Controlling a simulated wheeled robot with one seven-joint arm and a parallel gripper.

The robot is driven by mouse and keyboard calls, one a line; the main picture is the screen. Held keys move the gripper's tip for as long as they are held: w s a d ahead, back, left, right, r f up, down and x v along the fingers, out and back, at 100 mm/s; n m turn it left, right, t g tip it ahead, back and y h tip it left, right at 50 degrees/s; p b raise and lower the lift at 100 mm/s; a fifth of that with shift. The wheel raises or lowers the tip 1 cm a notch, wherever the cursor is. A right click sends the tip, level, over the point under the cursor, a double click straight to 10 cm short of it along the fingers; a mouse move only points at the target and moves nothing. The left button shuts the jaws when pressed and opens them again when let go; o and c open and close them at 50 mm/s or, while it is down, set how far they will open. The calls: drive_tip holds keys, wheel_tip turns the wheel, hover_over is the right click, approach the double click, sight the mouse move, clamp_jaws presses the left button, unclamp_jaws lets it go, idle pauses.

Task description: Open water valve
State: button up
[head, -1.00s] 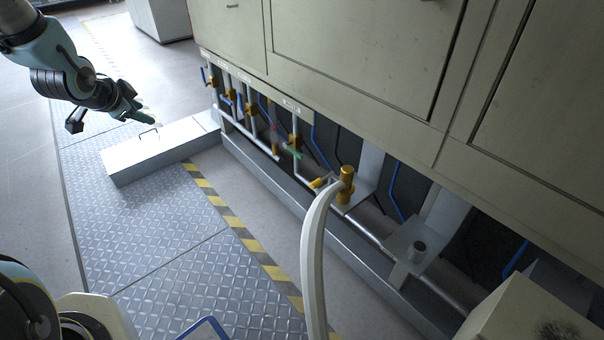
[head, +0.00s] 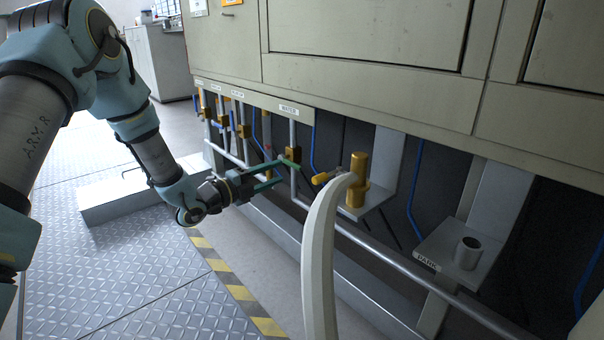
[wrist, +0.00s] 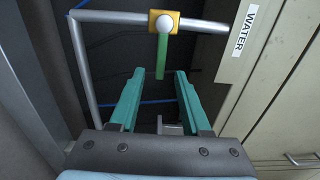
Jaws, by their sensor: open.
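The water valve is a brass body (wrist: 164,22) with a green lever handle (wrist: 161,57) on a grey pipe, next to a "WATER" label (wrist: 243,31) in the wrist view. In the head view the brass body (head: 292,154) and the green handle (head: 289,163) sit below the "WATER" label (head: 289,110). My gripper (wrist: 154,72) is open, its two green fingers pointing at the valve. The handle shows between the fingertips in the wrist view; I cannot tell whether it lies inside the jaws. In the head view my gripper (head: 275,172) is close to the handle.
Several other valves (head: 224,119) stand left of the water valve. A pale curved hose (head: 318,260) and a brass fitting (head: 356,180) stand to the right. A "PARK" holder (head: 467,252) is farther right. A low grey box (head: 110,205) lies on the floor behind my arm.

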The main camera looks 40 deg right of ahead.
sight(289, 163)
drive_tip(key=d+b, duration=0.3)
drive_tip(key=d, duration=0.7)
drive_tip(key=shift+s, duration=0.25)
drive_tip(key=shift+d, duration=0.1)
clamp_jaws()
idle(0.9)
